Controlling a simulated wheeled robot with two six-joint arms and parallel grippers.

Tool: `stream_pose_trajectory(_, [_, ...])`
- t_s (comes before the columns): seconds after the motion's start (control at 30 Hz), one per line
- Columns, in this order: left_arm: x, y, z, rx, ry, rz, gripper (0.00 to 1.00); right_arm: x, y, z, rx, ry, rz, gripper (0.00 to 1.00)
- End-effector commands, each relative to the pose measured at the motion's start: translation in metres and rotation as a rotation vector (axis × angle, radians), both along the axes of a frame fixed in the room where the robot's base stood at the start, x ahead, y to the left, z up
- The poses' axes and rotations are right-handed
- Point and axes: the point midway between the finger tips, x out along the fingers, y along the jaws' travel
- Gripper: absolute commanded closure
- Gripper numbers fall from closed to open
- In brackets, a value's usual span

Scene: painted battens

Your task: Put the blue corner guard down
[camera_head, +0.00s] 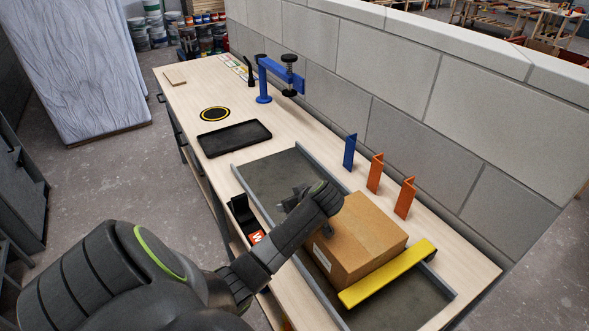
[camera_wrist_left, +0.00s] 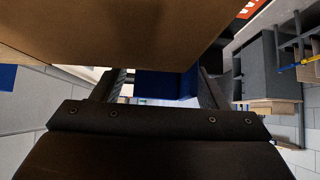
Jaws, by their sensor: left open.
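A blue corner guard (camera_wrist_left: 167,85) shows in the left wrist view between the fingers of my left gripper (camera_wrist_left: 160,90), right at the edge of the cardboard box (camera_wrist_left: 120,30). The fingers are open, one on each side of it. In the head view my left gripper (camera_head: 314,211) is at the far left end of the box (camera_head: 362,240), and my wrist hides that guard. Whether the guard touches the box is hard to tell. Another blue corner guard (camera_head: 350,151) stands upright by the wall. A yellow corner guard (camera_head: 388,273) lies along the box's near edge.
Two orange corner guards (camera_head: 375,173) (camera_head: 405,197) stand along the wall side. The box sits on a grey bed between rails (camera_head: 242,183). A black tray (camera_head: 234,137) and a blue clamp stand (camera_head: 264,80) are farther back. A black holder (camera_head: 243,214) is at the left edge.

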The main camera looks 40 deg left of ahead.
Motion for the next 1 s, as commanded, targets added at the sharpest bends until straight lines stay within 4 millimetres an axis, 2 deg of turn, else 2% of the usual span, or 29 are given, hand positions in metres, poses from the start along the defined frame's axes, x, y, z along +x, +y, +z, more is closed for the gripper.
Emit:
stream_pose_trajectory(0.17, [0.000, 0.000, 0.004, 0.001, -0.002, 0.000, 0.33, 0.000, 0.000, 0.002, 0.000, 0.001, 0.000, 0.64])
stream_pose_trajectory(0.27, [-0.001, -0.006, 0.008, -0.001, -0.004, -0.001, 0.33, 0.000, 0.000, -0.001, 0.000, 0.001, 0.000, 0.64])
stream_pose_trajectory(0.7, [-0.018, -0.065, 0.066, -0.004, -0.007, -0.001, 0.33, 0.000, 0.000, -0.018, 0.000, 0.000, 0.000, 0.64])
stream_pose_trajectory(1.0, [-0.024, -0.082, 0.087, 0.000, -0.001, 0.000, 0.33, 0.000, 0.001, -0.021, 0.001, 0.000, 0.000, 0.64])
